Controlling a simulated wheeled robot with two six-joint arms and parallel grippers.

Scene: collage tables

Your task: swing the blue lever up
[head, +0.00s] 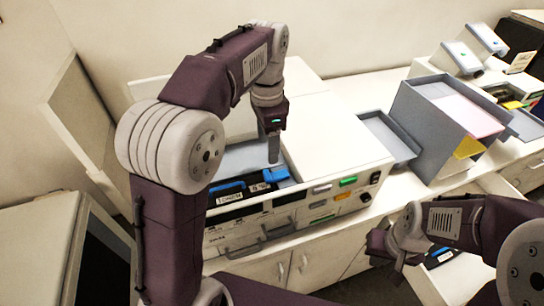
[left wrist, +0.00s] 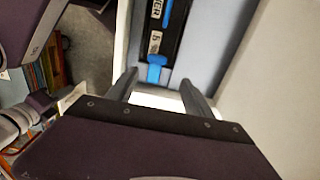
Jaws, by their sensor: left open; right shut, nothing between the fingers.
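A blue lever (head: 275,174) sits in the recess of a white machine (head: 335,150), beside a dark labelled panel. My left gripper (head: 273,150) points down just above it, with its fingers partly overlapping the lever's surroundings. In the left wrist view, the blue lever (left wrist: 157,61) lies ahead, in line with the gap between the open fingers of my left gripper (left wrist: 160,84). I cannot tell whether they touch it. My right gripper (head: 398,270) is shut and empty, low at the right, away from the lever.
A second blue part (head: 226,187) lies left of the lever; it is blue in the left wrist view too (left wrist: 167,13). Coloured buttons (head: 348,181) and grey handles line the machine's front. A grey tray (head: 390,138) and grey bin (head: 430,130) stand to the right.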

